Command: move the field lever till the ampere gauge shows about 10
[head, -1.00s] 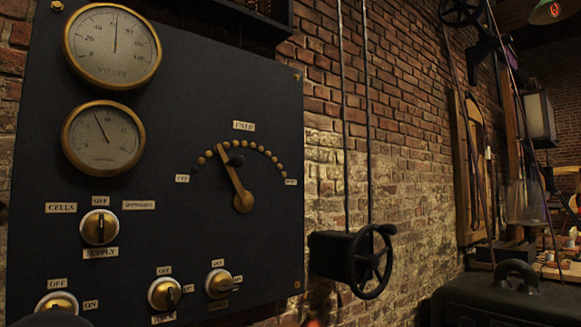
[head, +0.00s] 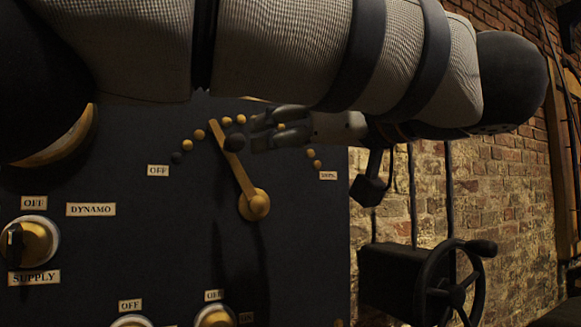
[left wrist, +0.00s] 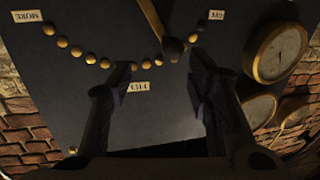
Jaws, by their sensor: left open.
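The brass field lever (head: 240,170) leans up and to the left on the dark panel, among the OFF-side studs. Its black knob (head: 235,142) stands out from the panel. My left gripper (head: 280,130) is open, just right of the knob in the head view. In the left wrist view the knob (left wrist: 173,47) shows ahead of the gap between the open fingers (left wrist: 160,76), with nothing held. The ampere gauge (head: 60,142) is mostly hidden behind my arm; only its brass rim shows. In the left wrist view its dial (left wrist: 278,52) is too small to read.
An arc of brass studs (left wrist: 75,51) runs beside the lever. A supply switch (head: 35,242) and other knobs sit lower on the panel. A black handwheel (head: 455,290) juts from the brick wall at right. My left arm crosses the upper head view.

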